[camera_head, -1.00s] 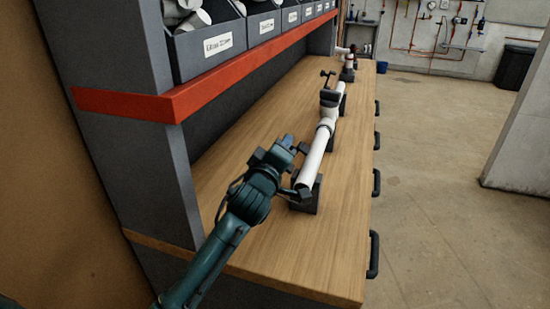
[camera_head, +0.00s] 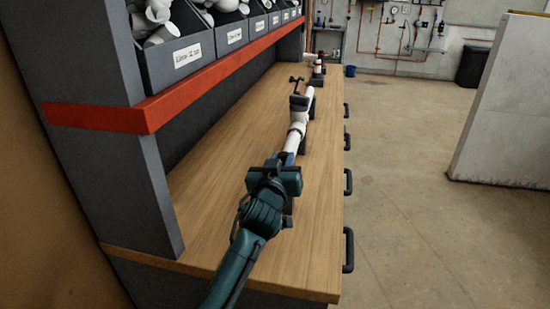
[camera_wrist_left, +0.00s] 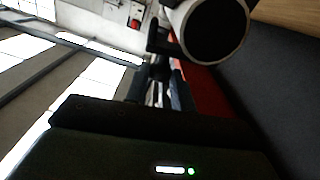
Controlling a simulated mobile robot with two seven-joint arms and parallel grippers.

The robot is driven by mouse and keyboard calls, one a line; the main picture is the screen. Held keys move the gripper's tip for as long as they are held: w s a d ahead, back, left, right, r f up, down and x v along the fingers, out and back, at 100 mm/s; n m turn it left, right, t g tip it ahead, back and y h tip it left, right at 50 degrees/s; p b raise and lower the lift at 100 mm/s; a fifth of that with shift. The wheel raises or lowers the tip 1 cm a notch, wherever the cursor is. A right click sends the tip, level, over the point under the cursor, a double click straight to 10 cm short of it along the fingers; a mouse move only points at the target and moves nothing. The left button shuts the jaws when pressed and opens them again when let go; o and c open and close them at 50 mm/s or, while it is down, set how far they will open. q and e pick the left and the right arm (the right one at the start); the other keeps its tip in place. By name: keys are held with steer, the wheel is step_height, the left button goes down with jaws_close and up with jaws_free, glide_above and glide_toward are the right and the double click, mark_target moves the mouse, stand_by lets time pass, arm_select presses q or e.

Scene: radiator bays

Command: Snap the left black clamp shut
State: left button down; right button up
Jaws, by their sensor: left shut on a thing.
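A white pipe (camera_head: 297,134) lies along the wooden bench, held up on dark supports. At its near end a black clamp (camera_head: 288,213) is mostly hidden behind my left gripper (camera_head: 283,162); only a dark lower part shows. In the left wrist view, my left gripper's fingers (camera_wrist_left: 160,82) are close together on a dark part of the black clamp (camera_wrist_left: 155,40), beside the pipe's open end (camera_wrist_left: 214,28). I cannot tell how far the clamp is closed. Another black clamp (camera_head: 298,100) sits farther along the pipe, with a handle (camera_head: 296,80) standing up. My right gripper is out of view.
The wooden bench (camera_head: 215,190) is clear left of the pipe. A shelf with a red edge (camera_head: 150,115) and grey bins (camera_head: 190,50) of white fittings overhangs its left side. Black drawer handles (camera_head: 348,250) stick out along the right side. Another fixture (camera_head: 317,68) stands at the far end.

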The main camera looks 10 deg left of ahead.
arm_select(q)
steer(key=shift+d+f+m, duration=0.45)
steer(key=shift+m, duration=0.45)
steer(key=c, duration=1.2)
jaws_free()
